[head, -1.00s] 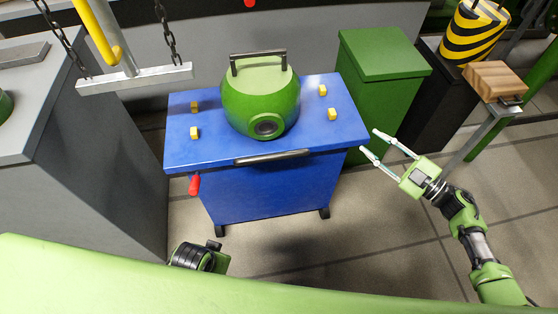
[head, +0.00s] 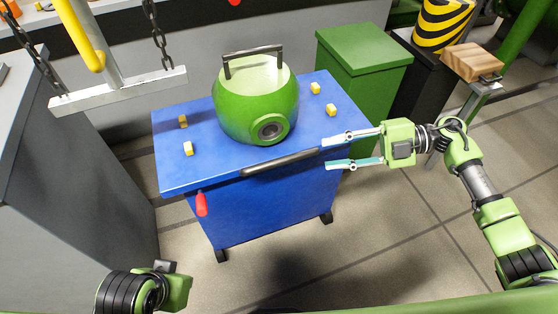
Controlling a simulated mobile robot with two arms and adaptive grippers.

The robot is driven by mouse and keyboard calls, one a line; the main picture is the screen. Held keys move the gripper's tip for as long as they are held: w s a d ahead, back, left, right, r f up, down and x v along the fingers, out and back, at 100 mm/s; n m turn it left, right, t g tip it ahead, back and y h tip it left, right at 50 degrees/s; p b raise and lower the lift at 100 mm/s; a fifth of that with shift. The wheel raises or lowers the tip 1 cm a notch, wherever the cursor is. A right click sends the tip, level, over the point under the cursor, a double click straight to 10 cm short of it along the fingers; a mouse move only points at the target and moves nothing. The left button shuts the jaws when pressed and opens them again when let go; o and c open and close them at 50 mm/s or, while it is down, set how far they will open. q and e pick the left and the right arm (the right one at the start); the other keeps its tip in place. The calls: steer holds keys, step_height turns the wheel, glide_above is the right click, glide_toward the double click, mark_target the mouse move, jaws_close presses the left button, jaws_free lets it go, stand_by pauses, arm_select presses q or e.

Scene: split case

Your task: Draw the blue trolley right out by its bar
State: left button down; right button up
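The blue trolley (head: 190,165) stands on the tiled floor with a green rounded casing (head: 243,112) on its top. The casing has a dark handle and a round port facing me. The trolley's dark bar (head: 280,162) runs along its near top edge. My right gripper (head: 324,154) is open, its two fingers pointing left at the right end of the bar, one above and one below bar height. I cannot tell whether they touch the bar. Of my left arm, a green and black part (head: 150,290) shows at bottom left; its fingers are out of view.
A red handle (head: 201,204) hangs at the trolley's front left. Yellow blocks (head: 188,148) sit on its top. A hanging metal beam (head: 120,92) on chains is at upper left. A grey cabinet (head: 80,180) stands left, a green bin (head: 365,70) behind right. The floor in front is clear.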

mark_target(296, 159)
steer(key=b+x, duration=0.1)
steer(key=x, duration=1.1)
jaws_close()
